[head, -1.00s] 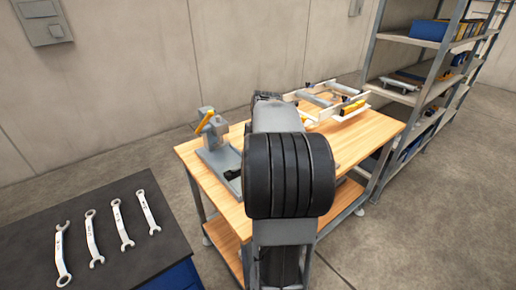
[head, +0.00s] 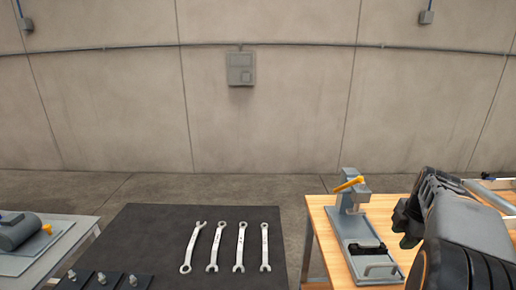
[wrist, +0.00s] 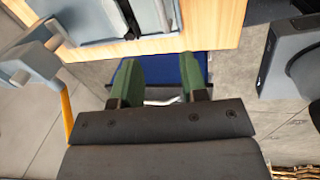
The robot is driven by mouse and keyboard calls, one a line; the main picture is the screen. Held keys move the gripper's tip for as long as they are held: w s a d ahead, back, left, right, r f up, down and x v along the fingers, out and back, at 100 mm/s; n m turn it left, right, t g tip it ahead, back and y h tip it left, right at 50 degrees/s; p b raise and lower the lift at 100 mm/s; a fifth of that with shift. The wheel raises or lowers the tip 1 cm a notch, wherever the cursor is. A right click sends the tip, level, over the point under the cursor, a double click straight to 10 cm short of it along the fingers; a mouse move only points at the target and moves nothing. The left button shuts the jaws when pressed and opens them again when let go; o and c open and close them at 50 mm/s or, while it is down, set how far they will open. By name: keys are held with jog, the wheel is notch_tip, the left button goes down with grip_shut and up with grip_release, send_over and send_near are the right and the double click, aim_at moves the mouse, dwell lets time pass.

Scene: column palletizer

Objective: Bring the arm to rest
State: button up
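My gripper (wrist: 162,68) shows in the wrist view with its two green fingers apart and a clear gap between them. It looks empty, over the edge of the wooden workbench, with floor and something blue below. A pale, shiny piece shows low between the fingers, too hidden to name. In the head view my dark, ribbed arm fills the lower right corner, over the wooden workbench (head: 322,238). The fingers cannot be made out there.
A grey clamp fixture with an orange handle (head: 349,184) stands on the workbench close to my arm; it also shows in the wrist view (wrist: 32,68). Several wrenches (head: 217,246) lie on a black-topped table (head: 150,225). A grey table (head: 80,228) is at far left. Bare floor lies behind.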

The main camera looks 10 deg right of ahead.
jog(key=s+a+f+m, duration=0.1)
jog(key=s+a+m, duration=0.1)
jog(key=a+m, duration=0.3)
jog(key=s+a+f+m+t, duration=0.1)
jog(key=a+m, duration=0.4)
jog(key=a, duration=0.8)
jog(key=s+a+f+m, duration=0.3)
jog(key=s+a+m, duration=0.1)
jog(key=a, duration=0.6)
jog(key=shift+s+m, duration=0.35)
jog(key=shift+m, duration=0.35)
